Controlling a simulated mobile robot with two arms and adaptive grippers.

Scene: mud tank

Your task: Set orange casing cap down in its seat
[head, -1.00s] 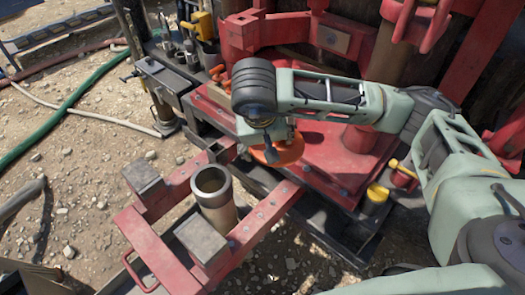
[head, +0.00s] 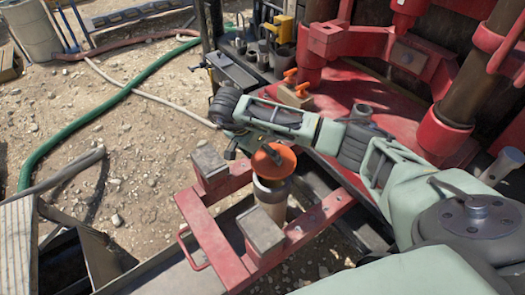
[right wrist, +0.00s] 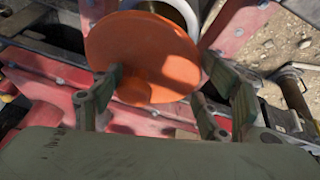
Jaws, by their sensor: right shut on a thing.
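The orange casing cap (head: 272,161) is a round disc held tilted just over the mouth of the upright casing pipe (head: 270,190) in the head view. In the right wrist view, the cap (right wrist: 142,50) sits between the fingers of my right gripper (right wrist: 160,92), which is shut on it. The pipe's pale rim (right wrist: 178,8) shows partly behind the cap, offset toward the top right. The cap hides most of the opening, and I cannot tell whether it touches the rim. My left gripper is not in view.
A red frame (head: 215,235) with grey blocks (head: 260,230) surrounds the pipe. The red rig base (head: 370,100) stands behind, with a small block with orange handles (head: 296,92) on it. A green hose (head: 75,125) lies on open gravel at left.

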